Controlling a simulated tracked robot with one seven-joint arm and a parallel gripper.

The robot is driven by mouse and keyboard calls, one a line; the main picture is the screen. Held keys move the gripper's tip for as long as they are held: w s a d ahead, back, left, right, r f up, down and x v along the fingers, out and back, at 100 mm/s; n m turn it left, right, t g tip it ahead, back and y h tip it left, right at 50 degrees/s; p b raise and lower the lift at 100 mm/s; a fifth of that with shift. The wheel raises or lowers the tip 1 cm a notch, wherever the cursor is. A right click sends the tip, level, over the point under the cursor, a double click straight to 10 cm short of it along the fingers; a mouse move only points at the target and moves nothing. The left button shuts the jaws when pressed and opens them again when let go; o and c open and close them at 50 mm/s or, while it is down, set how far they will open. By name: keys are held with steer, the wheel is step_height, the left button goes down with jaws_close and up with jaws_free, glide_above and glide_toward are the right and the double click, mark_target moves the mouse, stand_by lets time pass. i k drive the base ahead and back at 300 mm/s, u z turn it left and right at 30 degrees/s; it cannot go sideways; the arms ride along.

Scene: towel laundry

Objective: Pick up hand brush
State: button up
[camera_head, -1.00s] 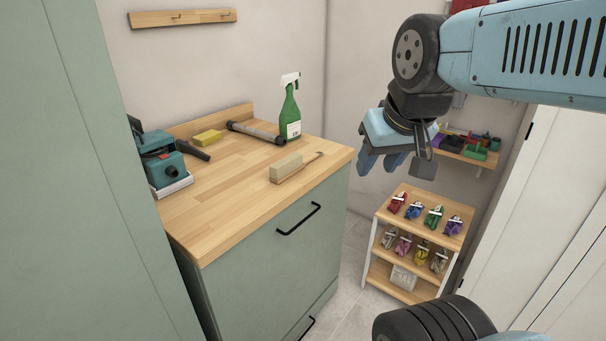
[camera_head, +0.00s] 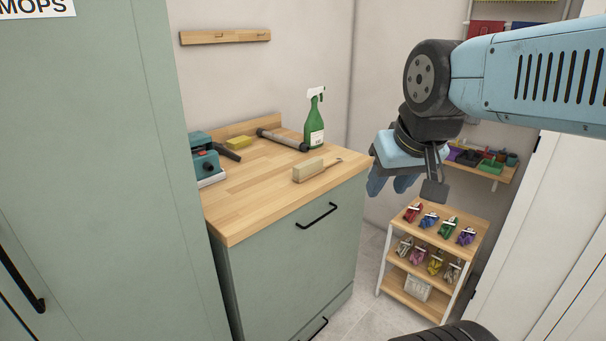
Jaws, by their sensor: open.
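The hand brush (camera_head: 310,170) lies on the wooden counter top, near its right front edge. It has a pale block of bristles and a thin handle pointing right toward the edge. My gripper (camera_head: 392,186) is open and empty. It hangs in the air to the right of the brush in the picture, pointing down, apart from the brush and the counter.
The wooden counter (camera_head: 240,205) also bears a green spray bottle (camera_head: 315,125), a grey tube (camera_head: 282,140), a yellow sponge (camera_head: 238,142) and a teal power tool (camera_head: 205,160). A tall green cabinet (camera_head: 100,170) stands left. A small shelf (camera_head: 455,225) with colored clips stands right.

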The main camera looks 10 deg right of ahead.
mark_target(305, 170)
steer(key=u, duration=0.05)
steer(key=i, duration=0.9)
steer(key=z, duration=0.1)
